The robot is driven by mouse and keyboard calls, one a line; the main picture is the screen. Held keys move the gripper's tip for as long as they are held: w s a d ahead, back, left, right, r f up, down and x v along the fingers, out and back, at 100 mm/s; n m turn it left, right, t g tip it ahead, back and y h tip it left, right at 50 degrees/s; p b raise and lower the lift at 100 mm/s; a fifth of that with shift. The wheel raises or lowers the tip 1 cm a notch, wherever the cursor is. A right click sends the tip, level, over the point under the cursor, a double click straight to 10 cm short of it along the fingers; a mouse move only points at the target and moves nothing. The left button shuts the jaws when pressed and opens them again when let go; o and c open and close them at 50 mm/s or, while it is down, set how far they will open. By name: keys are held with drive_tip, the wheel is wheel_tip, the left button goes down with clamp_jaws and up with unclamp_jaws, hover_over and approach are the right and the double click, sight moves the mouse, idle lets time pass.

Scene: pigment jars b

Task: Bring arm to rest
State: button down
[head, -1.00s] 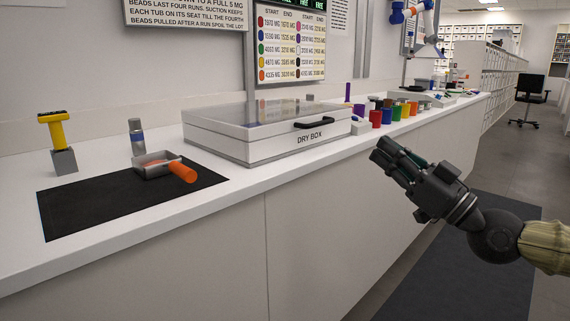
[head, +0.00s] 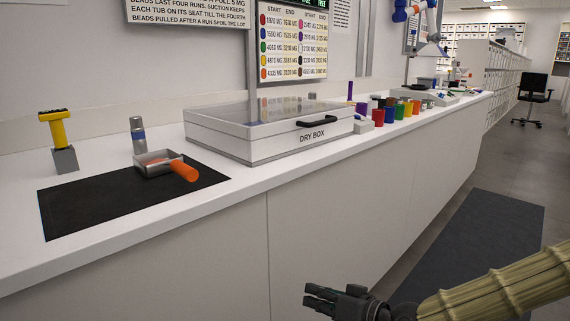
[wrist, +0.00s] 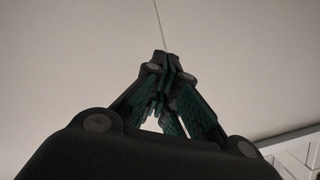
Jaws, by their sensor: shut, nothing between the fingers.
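My gripper (head: 312,298) is low at the bottom of the head view, in front of the cabinet face and below the bench top. It points left, with the arm reaching in from the lower right. In the wrist view its fingers (wrist: 163,62) meet at the tips. It is shut and empty, and touches nothing that I can see. Behind it in the wrist view is a plain pale surface with a thin seam.
The white bench (head: 215,208) holds a dry box (head: 270,148), a black mat (head: 75,213), a metal scoop with an orange handle (head: 184,171), a yellow-handled tool (head: 58,130) and several coloured jars (head: 378,117). A dark floor mat (head: 480,240) lies on the right.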

drive_tip(key=s+d+f+m+g+h, duration=0.1)
drive_tip(key=s+f+g+h, duration=0.1)
drive_tip(key=s+f, duration=0.5)
drive_tip(key=s+d+f+m+g+h, duration=0.15)
drive_tip(key=s+f, duration=0.25)
drive_tip(key=f, duration=0.7)
drive_tip(key=s+f+g+h, duration=0.25)
drive_tip(key=s+f, duration=0.25)
drive_tip(key=f, duration=0.4)
drive_tip(key=s+d+f+m+g+h, duration=0.1)
drive_tip(key=s+d+f+g+h, duration=0.15)
drive_tip(key=s+d+f, duration=0.45)
drive_tip(key=s+d+f+g+h, duration=0.1)
drive_tip(key=s+d+f+h, duration=0.2)
drive_tip(key=s+d+f, duration=0.45)
wheel_tip(320, 180, up, 36)
drive_tip(key=s+a+p, duration=0.1)
drive_tip(key=p, duration=3.1)
drive_tip(key=shift+s+f+p, duration=0.25)
drive_tip(key=shift+s+p, duration=0.05)
drive_tip(key=shift+p, duration=0.05)
